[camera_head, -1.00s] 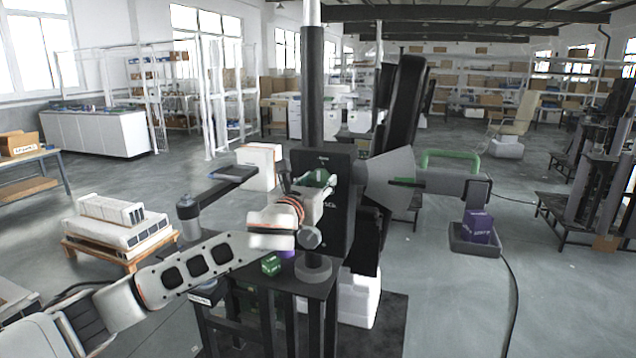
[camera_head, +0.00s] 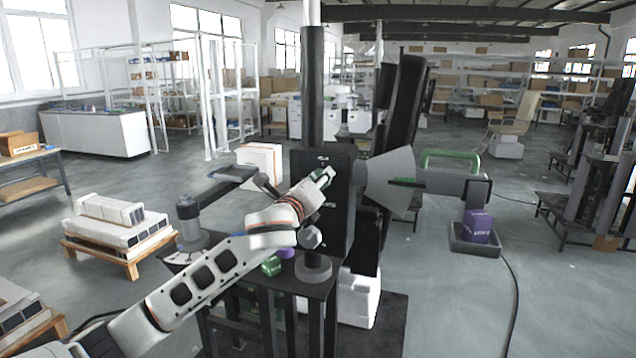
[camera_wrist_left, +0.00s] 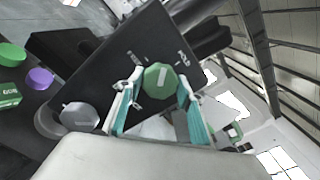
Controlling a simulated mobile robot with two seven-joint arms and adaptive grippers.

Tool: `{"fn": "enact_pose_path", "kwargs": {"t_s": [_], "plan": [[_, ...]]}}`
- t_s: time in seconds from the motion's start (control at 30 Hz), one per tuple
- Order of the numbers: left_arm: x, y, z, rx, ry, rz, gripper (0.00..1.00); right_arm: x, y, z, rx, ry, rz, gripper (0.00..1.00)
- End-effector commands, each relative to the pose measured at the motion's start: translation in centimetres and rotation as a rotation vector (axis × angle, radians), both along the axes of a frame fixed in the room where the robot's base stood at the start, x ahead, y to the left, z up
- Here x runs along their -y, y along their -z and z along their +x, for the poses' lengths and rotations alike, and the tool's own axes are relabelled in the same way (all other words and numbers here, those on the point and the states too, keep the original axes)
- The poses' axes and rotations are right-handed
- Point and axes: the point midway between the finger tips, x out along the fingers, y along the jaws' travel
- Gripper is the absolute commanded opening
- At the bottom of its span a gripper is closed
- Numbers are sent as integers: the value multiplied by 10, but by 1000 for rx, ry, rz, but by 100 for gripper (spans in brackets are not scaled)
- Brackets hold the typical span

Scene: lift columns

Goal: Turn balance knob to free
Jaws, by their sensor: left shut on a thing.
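The green balance knob (camera_wrist_left: 158,80) is eight-sided with a white line on its face. It sits on the front of a black box (camera_head: 338,225) on the column. My left gripper (camera_wrist_left: 160,86) is shut on the knob, one teal-padded finger on each side. In the head view my left gripper (camera_head: 322,181) reaches the box from lower left, tilted, and mostly covers the knob. My right gripper is not in view.
A grey knob (camera_wrist_left: 79,116) is below the left finger in the wrist view, with a purple disc (camera_wrist_left: 40,78) and green pieces farther left. A fan-shaped grey plate (camera_head: 391,180) and an arm with a green handle (camera_head: 450,157) extend right of the box.

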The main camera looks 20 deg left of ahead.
Motion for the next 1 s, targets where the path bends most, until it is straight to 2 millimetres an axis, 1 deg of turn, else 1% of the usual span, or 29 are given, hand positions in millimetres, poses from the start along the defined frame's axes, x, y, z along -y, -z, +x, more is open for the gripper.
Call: {"fn": "enact_pose_path", "kwargs": {"t_s": [0.6, 0.8, 1.0], "plan": [[1, 2, 0, -22, 1, -573, 15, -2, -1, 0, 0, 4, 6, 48], [1, 2, 0, -27, 0, -715, 15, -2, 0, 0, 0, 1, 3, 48], [1, 1, 0, -30, 1, -812, 15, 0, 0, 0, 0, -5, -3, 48]]}}
